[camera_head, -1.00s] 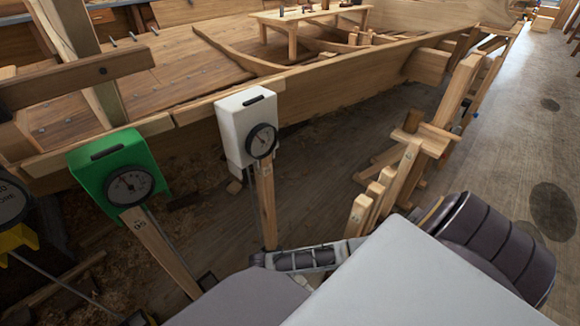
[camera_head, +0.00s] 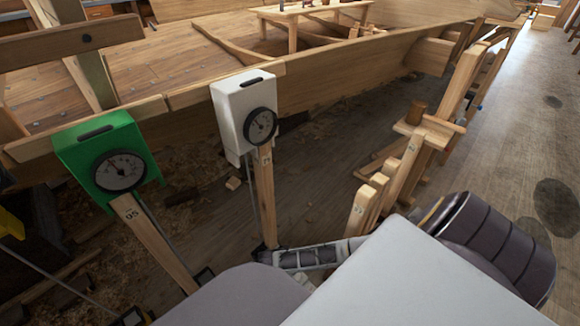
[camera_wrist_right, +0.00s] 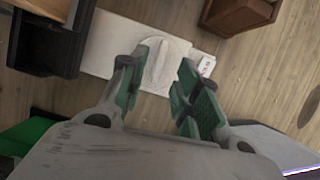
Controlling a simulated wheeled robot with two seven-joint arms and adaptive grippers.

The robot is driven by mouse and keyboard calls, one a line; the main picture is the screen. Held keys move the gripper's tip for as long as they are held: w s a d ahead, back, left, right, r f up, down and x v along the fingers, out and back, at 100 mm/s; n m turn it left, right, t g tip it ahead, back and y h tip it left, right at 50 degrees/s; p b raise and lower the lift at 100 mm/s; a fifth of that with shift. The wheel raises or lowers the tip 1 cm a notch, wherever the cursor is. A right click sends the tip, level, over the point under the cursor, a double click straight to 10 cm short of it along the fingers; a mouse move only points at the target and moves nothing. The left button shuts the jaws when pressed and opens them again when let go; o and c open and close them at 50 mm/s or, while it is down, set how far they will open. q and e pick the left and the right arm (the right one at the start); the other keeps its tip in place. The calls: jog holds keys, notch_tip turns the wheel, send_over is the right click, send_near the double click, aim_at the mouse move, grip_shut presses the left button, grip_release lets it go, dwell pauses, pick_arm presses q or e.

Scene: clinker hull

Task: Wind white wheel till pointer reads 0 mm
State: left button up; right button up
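The white gauge box (camera_head: 232,112) stands on a wooden post in the head view, its round dark dial (camera_head: 261,125) facing right. The pointer is too small to read. In the right wrist view a white round wheel (camera_wrist_right: 176,52) with a raised bar across it sits on a white plate (camera_wrist_right: 112,40). My right gripper (camera_wrist_right: 157,88) is open, its two green-padded fingers apart at the near side of the wheel; I cannot tell whether they touch it. In the head view my right gripper (camera_head: 264,256) is small near the post's foot. My left gripper is not in view.
A green gauge box (camera_head: 75,158) stands on a slanted post at left. The wooden hull (camera_head: 330,95) runs behind both gauges. Dark and brown blocks flank the plate in the wrist view. Open floor (camera_head: 500,130) lies at right.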

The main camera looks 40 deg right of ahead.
jog(key=shift+b+x, duration=0.6)
jog(key=shift+x, duration=0.6)
jog(key=shift+b+x, duration=0.45)
jog(key=shift+x, duration=0.5)
jog(key=shift+c, duration=0.5)
grip_shut()
